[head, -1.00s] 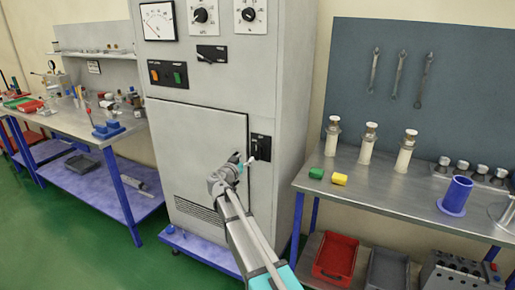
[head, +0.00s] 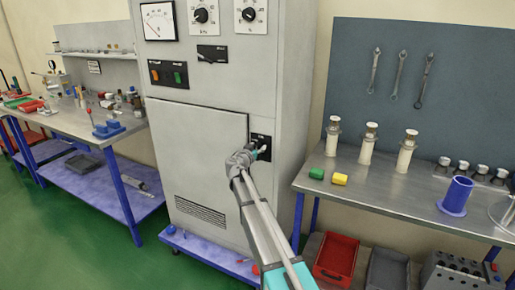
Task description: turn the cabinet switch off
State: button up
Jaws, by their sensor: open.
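The grey cabinet (head: 206,135) stands in the middle of the head view. A small black switch plate (head: 260,138) is on its front, just right of the door. My gripper (head: 262,149) is open at this plate and covers its lower part. The switch lever is mostly hidden by the fingers. I cannot tell its position, or whether the fingers touch it.
Workbenches flank the cabinet; the right one (head: 390,205) holds several white-bodied cylinders, a green block and a yellow block.

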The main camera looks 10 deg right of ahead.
jog(key=shift+c, duration=0.3)
grip_shut()
jog(key=shift+n, duration=0.3)
jog(key=n, duration=0.4)
jog(key=shift+w+a+f, duration=0.1)
jog(key=shift+w+a, duration=0.2)
jog(key=shift+a, duration=0.05)
jog(key=shift+w+a+f+n+b, duration=0.2)
jog(key=shift+f+n+b, duration=0.2)
jog(key=shift+n, duration=1.85)
jog(key=shift+w+a+f+n+b, duration=0.1)
jog(key=shift+a+f+n+b, duration=0.25)
jog(key=shift+n, duration=1.85)
jog(key=shift+w+a+f+n+b, duration=0.15)
jog(key=shift+f+n+b, duration=0.3)
jog(key=shift+n, duration=1.8)
